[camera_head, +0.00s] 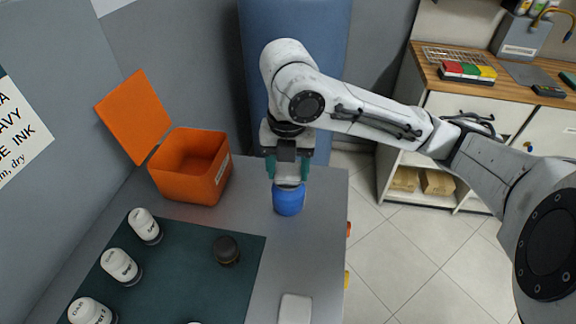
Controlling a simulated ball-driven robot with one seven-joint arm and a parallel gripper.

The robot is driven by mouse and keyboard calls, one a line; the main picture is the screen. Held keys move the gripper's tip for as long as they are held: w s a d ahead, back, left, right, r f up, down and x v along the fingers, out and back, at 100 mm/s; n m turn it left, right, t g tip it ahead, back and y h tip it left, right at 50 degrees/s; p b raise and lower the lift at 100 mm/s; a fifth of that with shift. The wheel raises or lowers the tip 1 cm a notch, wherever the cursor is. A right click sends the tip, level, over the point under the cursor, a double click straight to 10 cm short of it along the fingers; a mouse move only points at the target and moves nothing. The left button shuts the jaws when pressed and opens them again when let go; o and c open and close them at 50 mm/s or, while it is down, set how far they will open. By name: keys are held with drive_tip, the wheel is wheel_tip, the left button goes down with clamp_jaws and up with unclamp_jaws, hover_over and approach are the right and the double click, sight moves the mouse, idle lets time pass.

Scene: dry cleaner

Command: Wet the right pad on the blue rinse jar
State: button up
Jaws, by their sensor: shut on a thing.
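The blue rinse jar (289,202) stands on the grey counter, right of the orange bin. My gripper (288,176) points straight down above it, its teal fingers shut on a pale pad (289,184), of which only a thin strip shows. The pad is at the jar's mouth; I cannot tell whether it touches the water or the rim. Several white labelled pads with dark lower ends stand on the dark green mat (190,285): one at the back (145,225), one in the middle (121,265) and one in front (92,311). Their labels are too small to read fully.
The open orange bin (185,178) stands at the back left. A dark round jar (226,250) sits on the mat, and a white flat item (295,308) lies near the front. The counter's right edge is close to the blue jar. A wooden-topped side counter (500,88) stands at right.

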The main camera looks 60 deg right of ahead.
sight(288, 171)
drive_tip(key=shift+r+p, duration=2.5)
drive_tip(key=shift+r, duration=0.75)
